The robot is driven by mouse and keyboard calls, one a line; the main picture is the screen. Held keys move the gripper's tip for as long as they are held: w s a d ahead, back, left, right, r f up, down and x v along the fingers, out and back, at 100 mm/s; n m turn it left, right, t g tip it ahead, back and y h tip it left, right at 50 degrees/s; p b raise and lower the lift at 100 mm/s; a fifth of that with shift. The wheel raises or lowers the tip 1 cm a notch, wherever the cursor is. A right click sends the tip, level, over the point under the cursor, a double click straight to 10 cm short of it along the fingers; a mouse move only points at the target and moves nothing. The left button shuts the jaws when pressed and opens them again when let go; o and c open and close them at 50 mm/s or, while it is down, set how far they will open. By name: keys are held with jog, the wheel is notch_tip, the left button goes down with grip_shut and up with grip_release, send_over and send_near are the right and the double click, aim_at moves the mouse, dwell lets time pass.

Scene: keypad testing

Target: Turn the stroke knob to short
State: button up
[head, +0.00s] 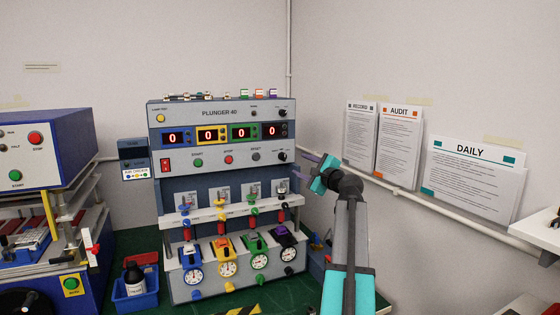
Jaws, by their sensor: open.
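The grey test machine marked "PLUNGER 40" (219,112) stands at the centre on a green bench. On the right of its face is an upper black knob (283,112) and a lower black knob (283,156). Their labels are too small to read, so I cannot tell which is the stroke knob or where either points. My gripper (303,165) is open and empty. It reaches in from the right, its fingers pointing left, just right of and slightly below the lower knob in the picture. I see no contact with the panel.
A red rocker switch (166,165), green button (198,163) and red button (228,160) share the panel. Four-coloured stations with gauges (228,269) sit below. A blue machine (45,150) and blue bin (136,297) stand left. Notices and a white pipe (400,188) line the right wall.

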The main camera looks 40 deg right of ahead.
aim_at(285, 158)
jog(key=shift+p+x, duration=1.3)
jog(key=shift+x, duration=5.1)
jog(key=shift+f, duration=0.1)
